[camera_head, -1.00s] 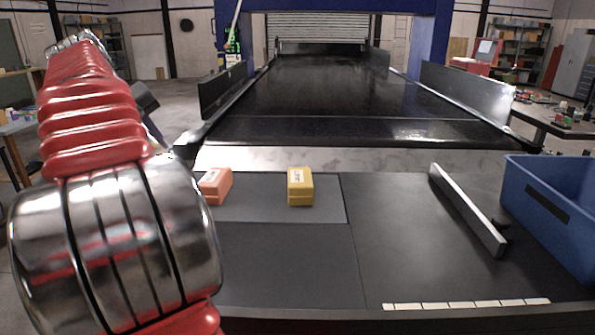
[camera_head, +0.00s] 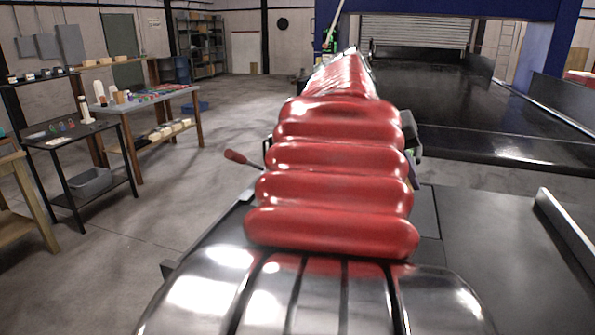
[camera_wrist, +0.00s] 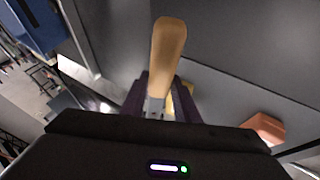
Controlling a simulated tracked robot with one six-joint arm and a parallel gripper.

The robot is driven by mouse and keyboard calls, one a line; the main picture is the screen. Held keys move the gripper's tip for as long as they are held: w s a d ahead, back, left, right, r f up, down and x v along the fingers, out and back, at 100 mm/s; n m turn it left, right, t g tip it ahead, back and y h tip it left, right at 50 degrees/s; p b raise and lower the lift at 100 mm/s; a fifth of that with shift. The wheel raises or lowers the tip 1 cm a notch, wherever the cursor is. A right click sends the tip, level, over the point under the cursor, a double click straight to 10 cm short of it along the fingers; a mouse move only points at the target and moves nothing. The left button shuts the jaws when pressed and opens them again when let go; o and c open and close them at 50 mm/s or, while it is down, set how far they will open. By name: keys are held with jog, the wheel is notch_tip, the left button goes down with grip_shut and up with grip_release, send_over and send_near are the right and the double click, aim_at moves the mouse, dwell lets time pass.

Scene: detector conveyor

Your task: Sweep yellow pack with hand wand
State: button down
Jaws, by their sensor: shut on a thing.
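In the wrist view my gripper (camera_wrist: 161,98) has its two dark fingers closed around the narrow metal neck of the hand wand. The wand's rounded tan end (camera_wrist: 168,45) sticks up beyond the fingers in that view. In the head view a reddish-brown grip end (camera_head: 236,157) of it juts out left of my arm; the rest is hidden. The yellow pack (camera_wrist: 189,104) shows only as a sliver behind the right finger in the wrist view. In the head view my arm hides it. I cannot tell the wand's distance from the pack.
An orange pack (camera_wrist: 263,128) lies right of the gripper in the wrist view. A blue bin (camera_wrist: 38,25) is at upper left there. A raised rail (camera_head: 566,227) crosses the dark table at right in the head view. Workbenches (camera_head: 150,110) stand at the left.

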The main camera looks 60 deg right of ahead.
jog(key=shift+f, duration=0.15)
dwell(0.3)
jog(key=w+f, duration=0.3)
jog(key=f, duration=0.2)
jog(key=shift+w+a+f, duration=0.15)
jog(key=shift+w+a, duration=0.1)
jog(key=shift+w, duration=0.05)
dwell(2.1)
dwell(3.3)
